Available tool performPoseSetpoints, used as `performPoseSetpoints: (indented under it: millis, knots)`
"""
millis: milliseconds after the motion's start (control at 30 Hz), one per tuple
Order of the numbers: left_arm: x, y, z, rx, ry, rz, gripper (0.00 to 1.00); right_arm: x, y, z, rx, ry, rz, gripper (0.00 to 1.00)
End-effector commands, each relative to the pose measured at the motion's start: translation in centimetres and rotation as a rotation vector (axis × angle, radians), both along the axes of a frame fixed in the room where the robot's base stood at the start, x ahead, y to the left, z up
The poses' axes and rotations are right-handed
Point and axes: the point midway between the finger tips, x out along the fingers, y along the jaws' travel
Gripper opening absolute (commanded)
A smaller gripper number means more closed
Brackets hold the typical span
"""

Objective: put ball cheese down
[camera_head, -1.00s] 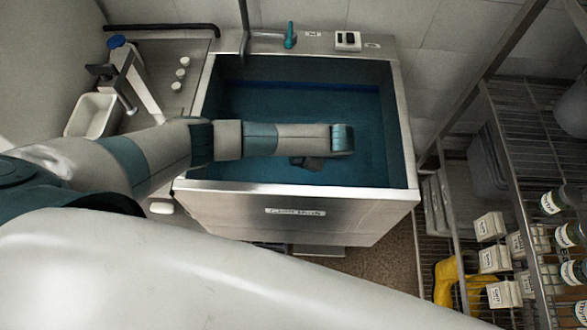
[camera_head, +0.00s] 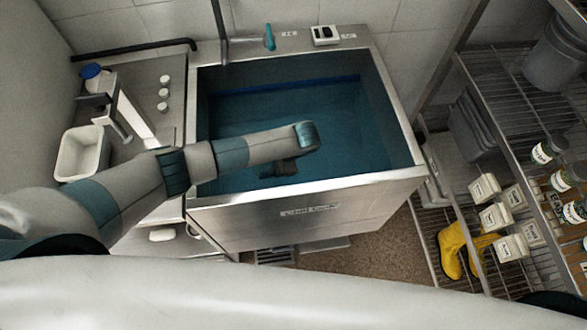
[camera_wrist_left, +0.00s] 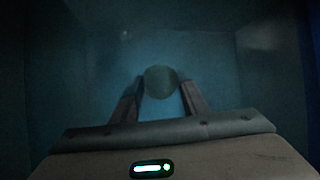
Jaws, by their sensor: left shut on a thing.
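The ball cheese (camera_wrist_left: 160,82) shows in the left wrist view as a dim, dark greenish round thing between my two fingertips. My left gripper (camera_wrist_left: 159,92) is shut on it. In the head view my left arm reaches over the steel basin (camera_head: 306,190), and the left gripper (camera_head: 279,169) points down inside the basin's opening, partly hidden under my wrist. The cheese is hidden in the head view. The blue-teal interior of the basin surrounds the gripper in the wrist view. How far the cheese is above the bottom is hard to tell. My right gripper is out of view.
A counter with a white tray (camera_head: 83,153) and several small white knobs stands left of the basin. A wire shelf (camera_head: 490,85) with jars (camera_head: 549,149), white boxes (camera_head: 484,188) and yellow boots (camera_head: 453,248) is on the right. The basin's walls enclose my gripper.

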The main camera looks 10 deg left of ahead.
Motion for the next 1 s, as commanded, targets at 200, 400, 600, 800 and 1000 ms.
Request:
performPoseSetpoints:
  millis: [200, 400, 600, 800, 1000]
  knots:
    - [0.0, 0.0, -0.2, 0.002, 0.001, 0.0, 0.18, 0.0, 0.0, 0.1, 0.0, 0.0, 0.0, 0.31]
    - [0.0, 0.1, -1.9, 0.002, 0.002, 0.001, 0.18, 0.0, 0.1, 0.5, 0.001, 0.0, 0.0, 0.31]
    - [-0.1, 0.0, -4.6, 0.002, 0.002, 0.0, 0.18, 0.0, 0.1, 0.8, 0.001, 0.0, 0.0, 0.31]
    - [0.0, 0.1, -6.2, 0.002, 0.001, 0.0, 0.18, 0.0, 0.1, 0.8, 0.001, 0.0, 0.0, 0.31]
    - [0.0, 0.0, -6.3, 0.0, 0.001, -0.001, 0.18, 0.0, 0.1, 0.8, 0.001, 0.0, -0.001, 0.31]
